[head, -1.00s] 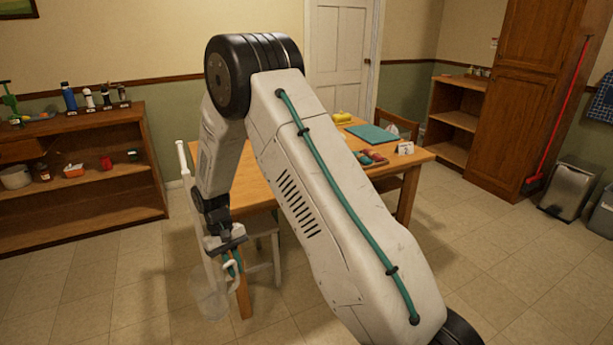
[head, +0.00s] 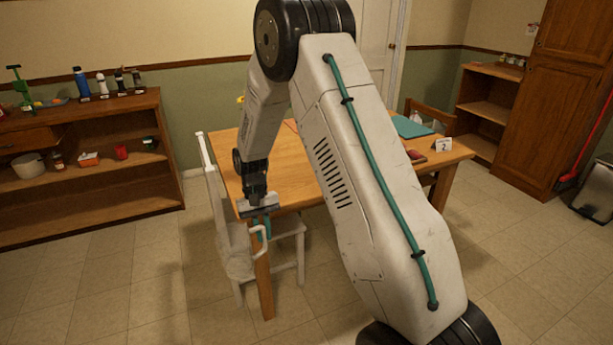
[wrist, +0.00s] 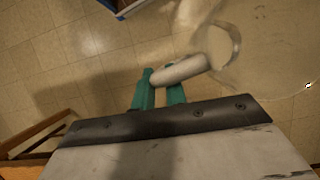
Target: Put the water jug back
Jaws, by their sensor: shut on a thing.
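My gripper (head: 262,226) is shut on the pale handle of the clear water jug (head: 236,262) and holds it off the floor. In the head view the jug overlaps the white chair beside the table's left end, and its see-through body is hard to make out. In the wrist view my gripper's teal fingers (wrist: 160,92) are on both sides of the white handle, and the jug (wrist: 275,55) spreads to the upper right above the floor tiles. I cannot tell whether the jug holds water.
The wooden table (head: 285,165) and white chair (head: 212,185) are close to the jug. A low wooden shelf (head: 90,190) at left has bottles on top and small items below. Another shelf (head: 488,105) stands at the back right. The floor (head: 130,265) at left is clear.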

